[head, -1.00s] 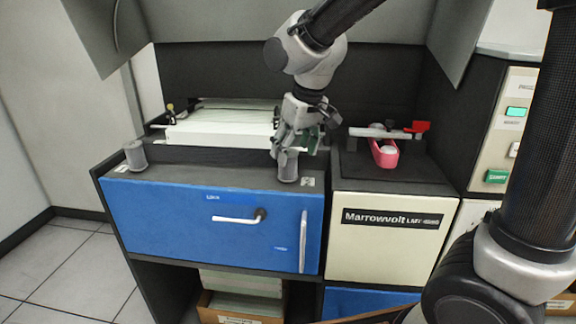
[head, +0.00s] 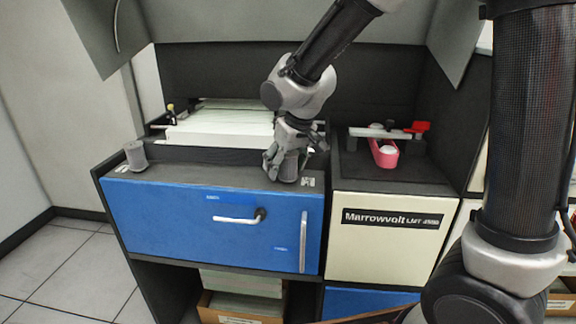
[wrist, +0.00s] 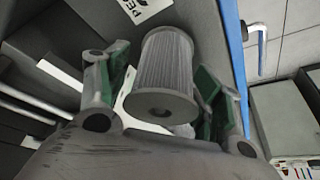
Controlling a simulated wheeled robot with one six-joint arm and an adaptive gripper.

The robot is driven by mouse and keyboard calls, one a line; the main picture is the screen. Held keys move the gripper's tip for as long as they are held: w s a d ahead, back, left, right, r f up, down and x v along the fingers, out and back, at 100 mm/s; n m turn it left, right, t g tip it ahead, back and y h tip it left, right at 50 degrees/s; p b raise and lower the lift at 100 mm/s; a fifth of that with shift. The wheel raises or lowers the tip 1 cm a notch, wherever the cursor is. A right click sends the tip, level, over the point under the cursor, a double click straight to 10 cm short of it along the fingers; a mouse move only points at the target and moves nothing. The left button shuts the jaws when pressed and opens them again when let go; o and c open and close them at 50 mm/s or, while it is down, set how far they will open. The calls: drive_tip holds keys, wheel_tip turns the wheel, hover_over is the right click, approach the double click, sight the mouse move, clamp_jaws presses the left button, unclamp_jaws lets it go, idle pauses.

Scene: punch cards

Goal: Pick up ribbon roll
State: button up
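A grey ribbed roll (wrist: 166,70), which appears to be the ribbon roll, stands upright at the right end of the blue cabinet's top. In the head view this roll (head: 288,172) is partly hidden by my gripper (head: 284,162). In the wrist view my open gripper (wrist: 162,85) has one green-padded finger on each side of the roll. A gap shows at the left finger; the right finger is very close, and I cannot tell if it touches. A second, similar grey roll (head: 135,155) stands at the cabinet top's left end.
The blue cabinet (head: 165,215) has a white handle on its front. A white paper stack (head: 215,130) lies behind the rolls. On the right, a cream Marrowvolt unit (head: 385,245) carries a pink holder (head: 383,150) and a red part (head: 419,127). The cabinet top between the rolls is clear.

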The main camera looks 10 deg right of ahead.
drive_tip(key=c, duration=0.9)
drive_tip(key=shift+r, duration=0.1)
wheel_tip(320, 180, up, 10)
drive_tip(key=shift+f, duration=0.1)
drive_tip(key=shift+r, duration=0.2)
drive_tip(key=shift+r, duration=2.85)
